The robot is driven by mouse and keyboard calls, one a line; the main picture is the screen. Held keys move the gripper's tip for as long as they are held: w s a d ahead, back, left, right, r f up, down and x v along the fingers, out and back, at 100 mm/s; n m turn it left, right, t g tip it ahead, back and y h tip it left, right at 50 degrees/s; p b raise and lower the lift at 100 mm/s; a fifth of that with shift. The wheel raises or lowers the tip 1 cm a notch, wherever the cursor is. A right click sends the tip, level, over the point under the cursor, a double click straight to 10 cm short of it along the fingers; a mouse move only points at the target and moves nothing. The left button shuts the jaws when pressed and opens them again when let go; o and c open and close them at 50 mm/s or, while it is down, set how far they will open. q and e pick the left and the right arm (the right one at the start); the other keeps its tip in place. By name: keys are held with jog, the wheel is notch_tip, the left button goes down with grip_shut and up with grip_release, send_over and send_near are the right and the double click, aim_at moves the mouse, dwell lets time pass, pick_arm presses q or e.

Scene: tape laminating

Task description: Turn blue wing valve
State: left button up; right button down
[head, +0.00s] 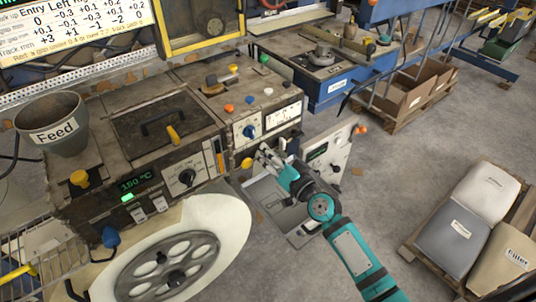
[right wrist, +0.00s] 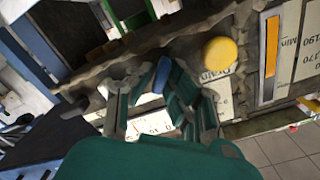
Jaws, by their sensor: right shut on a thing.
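The blue wing valve (right wrist: 162,76) shows in the right wrist view as a narrow blue piece between the fingers of my right gripper (right wrist: 165,100). The fingers are shut on it from both sides, and they hide part of it. In the head view my right gripper (head: 267,158) is at the lower front corner of the machine, just right of a yellow knob (head: 247,163). The valve cannot be made out there behind the gripper. In the right wrist view the yellow knob (right wrist: 219,54) is right of the valve, above a partly covered label. My left gripper is not in view.
A blue dial knob (head: 249,132) sits on the panel above. An open metal tray (head: 268,196) and a panel with dials (head: 330,152) are around my right gripper. A large pale wheel (head: 225,215) is at the lower left.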

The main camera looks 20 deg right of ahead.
jog(key=shift+d+f+m, duration=0.1)
jog(key=shift+m, duration=4.9)
jog(key=c, duration=1.4)
grip_release()
jog(key=shift+o, duration=0.2)
jog(key=v, duration=1.2)
